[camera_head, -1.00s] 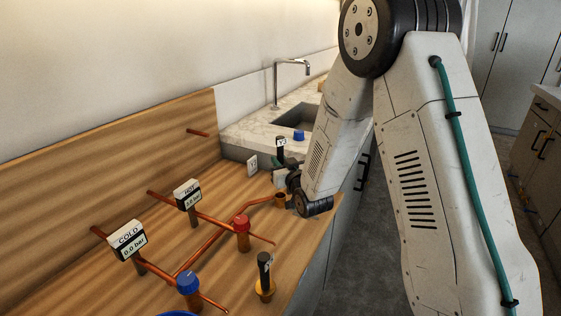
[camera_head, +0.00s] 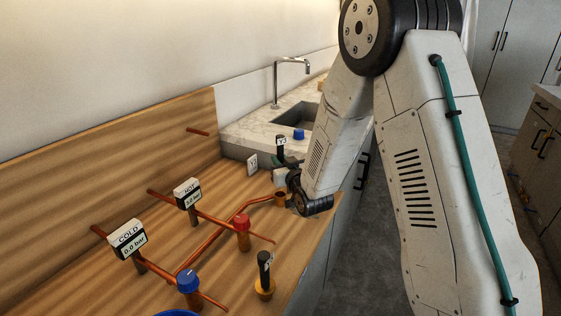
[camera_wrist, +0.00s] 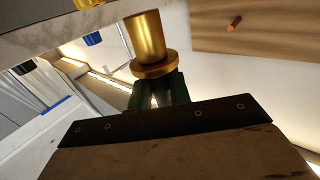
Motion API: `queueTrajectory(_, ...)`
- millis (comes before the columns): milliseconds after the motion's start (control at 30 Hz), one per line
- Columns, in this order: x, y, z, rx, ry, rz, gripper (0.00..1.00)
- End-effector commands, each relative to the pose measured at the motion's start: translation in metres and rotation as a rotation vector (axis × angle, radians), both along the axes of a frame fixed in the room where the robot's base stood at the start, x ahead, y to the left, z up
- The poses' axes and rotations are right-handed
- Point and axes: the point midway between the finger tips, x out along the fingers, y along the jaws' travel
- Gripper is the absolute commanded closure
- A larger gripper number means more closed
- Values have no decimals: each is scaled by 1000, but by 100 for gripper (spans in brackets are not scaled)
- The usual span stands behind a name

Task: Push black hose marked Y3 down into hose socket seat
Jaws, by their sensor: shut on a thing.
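The black hose (camera_head: 281,144) stands upright in the head view with a white label that appears to read Y3. My gripper (camera_head: 286,162) is shut on it, with the arm reaching in from the right; its dark green fingertips show in the wrist view (camera_wrist: 160,92). A brass flanged fitting (camera_wrist: 145,38) sits at these fingertips. I cannot tell how it joins the hose. A copper cup-like socket (camera_head: 280,199) at the end of a copper pipe stands in front of and below the gripper. The hose's lower end is hidden in the head view.
A second labelled black hose with a yellow collar (camera_head: 264,289) stands at the front. Red (camera_head: 242,222) and blue (camera_head: 187,281) valve knobs and HOT (camera_head: 187,194) and COLD (camera_head: 127,239) gauges sit along the pipes. A sink (camera_head: 297,115) lies behind.

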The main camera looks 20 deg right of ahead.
Motion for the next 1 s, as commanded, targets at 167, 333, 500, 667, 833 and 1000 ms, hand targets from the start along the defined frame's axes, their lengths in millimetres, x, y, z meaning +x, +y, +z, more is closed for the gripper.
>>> queueTrajectory(167,0,0,-1,0,0,0,100)
queueTrajectory(333,0,0,-5,0,1,0,100)
queueTrajectory(500,0,0,-10,0,0,0,100)
queueTrajectory(667,0,0,-13,0,0,0,100)
queueTrajectory(833,0,0,-18,0,1,0,100)
queueTrajectory(1000,0,0,-22,0,1,0,100)
